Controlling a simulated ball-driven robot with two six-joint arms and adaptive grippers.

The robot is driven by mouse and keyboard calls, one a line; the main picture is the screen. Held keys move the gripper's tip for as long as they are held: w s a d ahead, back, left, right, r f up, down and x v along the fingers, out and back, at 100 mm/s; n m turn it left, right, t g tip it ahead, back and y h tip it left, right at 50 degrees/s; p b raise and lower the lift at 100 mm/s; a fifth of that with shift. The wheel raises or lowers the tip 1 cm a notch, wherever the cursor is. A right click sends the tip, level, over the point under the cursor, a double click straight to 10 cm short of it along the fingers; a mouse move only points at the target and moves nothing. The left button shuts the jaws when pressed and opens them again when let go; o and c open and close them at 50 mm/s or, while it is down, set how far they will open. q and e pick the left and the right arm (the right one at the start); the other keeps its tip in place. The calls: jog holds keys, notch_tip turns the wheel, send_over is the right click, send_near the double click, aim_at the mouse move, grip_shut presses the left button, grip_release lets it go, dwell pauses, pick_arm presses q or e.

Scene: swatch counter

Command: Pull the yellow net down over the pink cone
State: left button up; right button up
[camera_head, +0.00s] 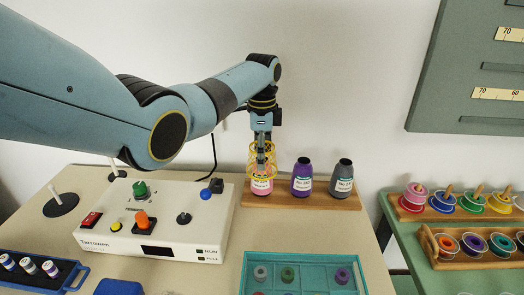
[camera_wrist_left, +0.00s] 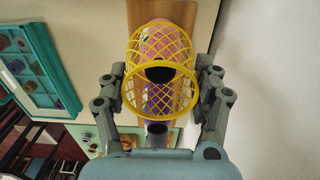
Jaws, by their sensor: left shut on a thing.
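The yellow net (camera_head: 253,160) is an open mesh sleeve with rims. It stands at the upper part of the pink cone (camera_head: 262,187), whose white-labelled lower body shows below it. In the left wrist view the net (camera_wrist_left: 131,84) lies between my fingers, with pink seen through its mesh; how far it reaches down the cone is hard to tell. My left gripper (camera_head: 262,150) points down above the pink cone and is shut on the net; it also shows in the left wrist view (camera_wrist_left: 160,78). My right gripper is not in view.
A purple cone (camera_head: 302,178) and a grey cone (camera_head: 342,179) stand to the right on the same wooden board (camera_head: 322,201). A white control box (camera_head: 195,225) with knobs is close on the left. A teal tray (camera_head: 305,260) lies in front. Right of the board is a green table.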

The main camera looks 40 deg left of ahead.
pick_arm(q)
jog(key=shift+f+b, duration=1.5)
jog(key=shift+f, duration=1)
jog(key=o, duration=0.8)
jog(key=shift+o, duration=0.2)
notch_tip(320, 180, up, 12)
jog(key=shift+f, duration=0.1)
